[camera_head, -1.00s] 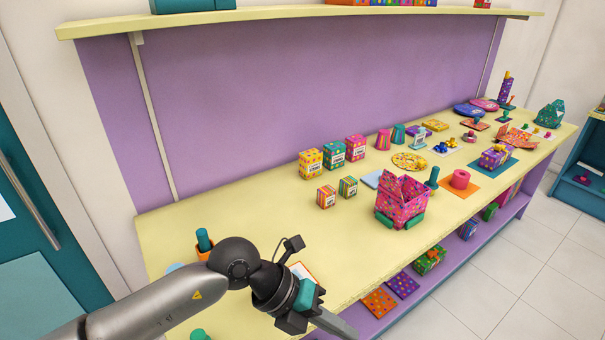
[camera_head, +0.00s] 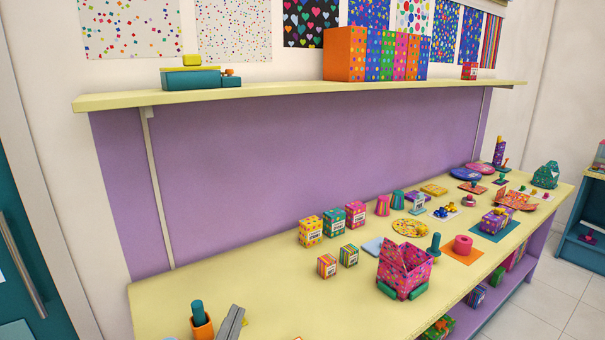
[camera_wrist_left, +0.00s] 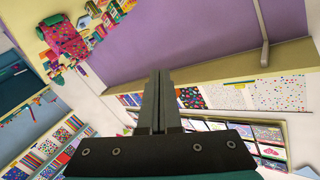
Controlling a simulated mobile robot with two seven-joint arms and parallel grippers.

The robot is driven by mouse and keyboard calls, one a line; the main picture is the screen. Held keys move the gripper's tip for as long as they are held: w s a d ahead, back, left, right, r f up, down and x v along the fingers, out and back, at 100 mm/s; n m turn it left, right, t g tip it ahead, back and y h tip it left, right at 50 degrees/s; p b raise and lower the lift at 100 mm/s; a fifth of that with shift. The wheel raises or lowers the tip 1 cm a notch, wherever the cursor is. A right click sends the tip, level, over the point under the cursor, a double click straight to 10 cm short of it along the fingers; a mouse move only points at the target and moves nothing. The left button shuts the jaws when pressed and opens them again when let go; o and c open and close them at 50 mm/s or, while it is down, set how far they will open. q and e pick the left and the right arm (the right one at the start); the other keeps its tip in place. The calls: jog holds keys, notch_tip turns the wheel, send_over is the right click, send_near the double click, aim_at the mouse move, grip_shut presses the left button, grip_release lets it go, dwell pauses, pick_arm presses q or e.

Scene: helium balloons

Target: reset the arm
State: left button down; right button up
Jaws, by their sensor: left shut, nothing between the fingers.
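My left gripper (camera_head: 236,308) shows at the bottom edge of the head view, only its grey fingers, pointing up beside an orange cup with a teal stick (camera_head: 201,318). In the left wrist view its fingers (camera_wrist_left: 158,76) are closed together with nothing between them. The rest of the left arm is out of the head view. My right gripper is in neither view.
The yellow table (camera_head: 275,285) holds a pink patterned box (camera_head: 405,268), small boxes (camera_head: 310,232) and party goods toward the right. A shelf (camera_head: 280,93) with an orange-ended row of boxes (camera_head: 345,55) runs above the purple back panel. The table's left part is mostly bare.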

pick_arm(q)
jog(key=s+a+f+n+g, duration=0.2)
jog(key=s+a+f+g, duration=0.1)
jog(key=s+f+g, duration=0.55)
jog(key=s+a+f+n+g, duration=0.2)
jog(key=s+f+g, duration=0.3)
jog(key=s+f, duration=0.6)
jog(key=s+f+b, duration=0.2)
jog(key=f+b, duration=0.3)
jog(key=f, duration=1)
jog(key=s+f+b, duration=0.2)
jog(key=f+b, duration=0.3)
jog(key=f, duration=1)
jog(key=s+a+f+g+b, duration=0.1)
jog(key=s+f+b, duration=0.3)
jog(key=s+f, duration=0.3)
jog(key=s+a+f+g+b, duration=0.1)
jog(key=s+f+b, duration=0.3)
jog(key=s+f, duration=0.4)
notch_tip(320, 180, down, 8)
jog(key=shift+s+a+r+y, duration=0.2)
jog(key=shift+s+a+y, duration=0.1)
jog(key=shift+a+y, duration=0.15)
jog(key=shift+a, duration=0.15)
